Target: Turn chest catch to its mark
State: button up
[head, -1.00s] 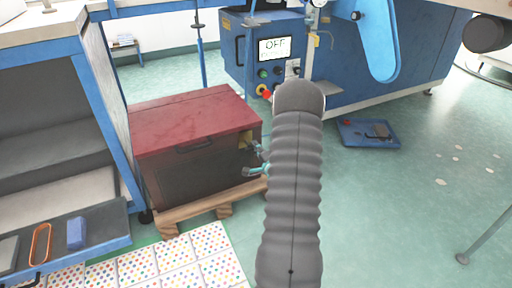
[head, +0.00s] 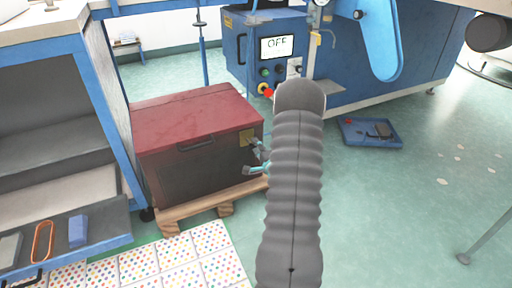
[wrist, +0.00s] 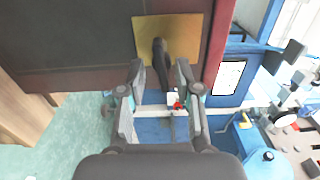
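The chest (head: 190,115) has a red lid and a dark body and stands on a wooden pallet. Its catch is a dark lever (wrist: 160,55) on a brass plate (wrist: 187,40), in the upper middle of the wrist view. The lever hangs down, slightly tilted. The brass plate also shows at the chest's front right in the head view (head: 245,138). My gripper (wrist: 160,72) is open, one finger on each side of the lever, with gaps visible between. In the head view my gripper (head: 259,159) is beside the plate, partly hidden by my arm. I cannot make out a mark.
A blue tray (head: 357,140) lies on the floor at right. A blue-framed shelf (head: 95,90) stands close on the left. The floor at right is mostly free.

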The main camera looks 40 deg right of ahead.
jog(key=shift+s, duration=0.15)
jog(key=shift+s, duration=0.25)
jog(key=v, duration=1.1)
jog(key=shift+a, duration=0.25)
jog(key=shift+s, duration=0.1)
